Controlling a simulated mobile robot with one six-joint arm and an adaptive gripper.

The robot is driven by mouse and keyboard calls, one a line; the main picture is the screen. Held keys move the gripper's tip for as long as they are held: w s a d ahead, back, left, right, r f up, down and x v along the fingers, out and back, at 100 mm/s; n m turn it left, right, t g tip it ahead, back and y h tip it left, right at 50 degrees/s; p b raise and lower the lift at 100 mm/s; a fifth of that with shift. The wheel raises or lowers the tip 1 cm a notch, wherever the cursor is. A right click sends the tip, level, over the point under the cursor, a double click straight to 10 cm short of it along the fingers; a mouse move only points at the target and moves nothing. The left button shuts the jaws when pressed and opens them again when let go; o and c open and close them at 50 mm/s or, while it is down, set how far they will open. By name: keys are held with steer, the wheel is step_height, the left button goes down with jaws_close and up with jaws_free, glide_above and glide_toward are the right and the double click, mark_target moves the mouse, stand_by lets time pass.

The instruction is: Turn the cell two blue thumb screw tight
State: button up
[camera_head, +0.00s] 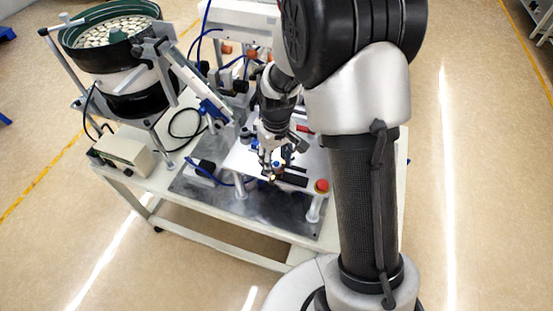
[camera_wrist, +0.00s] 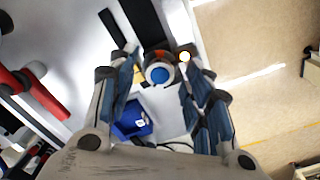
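A round blue-topped knob with a pale rim (camera_wrist: 159,74), apparently the blue thumb screw, sits between my fingers in the wrist view. It also shows as a small blue spot below my gripper in the head view, largely hidden. My gripper (camera_wrist: 157,60) points down over the white plate, with one finger on each side of the knob. It is open, and a narrow gap seems to show on each side. My gripper (camera_head: 273,170) is small in the head view, so contact cannot be told there.
A blue block (camera_wrist: 132,119) lies close by between my fingers' bases. A red-and-black part (camera_wrist: 32,92) is at left. A red button (camera_head: 321,186) stands at the plate's front right. The bowl feeder (camera_head: 112,30) stands at the back left. Dark strips lie on the plate (camera_wrist: 90,30).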

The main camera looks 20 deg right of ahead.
steer(key=c, duration=1)
steer(key=m, duration=0.4)
steer(key=shift+m, duration=1.7)
steer(key=o, duration=1.1)
steer(key=shift+c, duration=0.2)
steer(key=shift+r, duration=0.15)
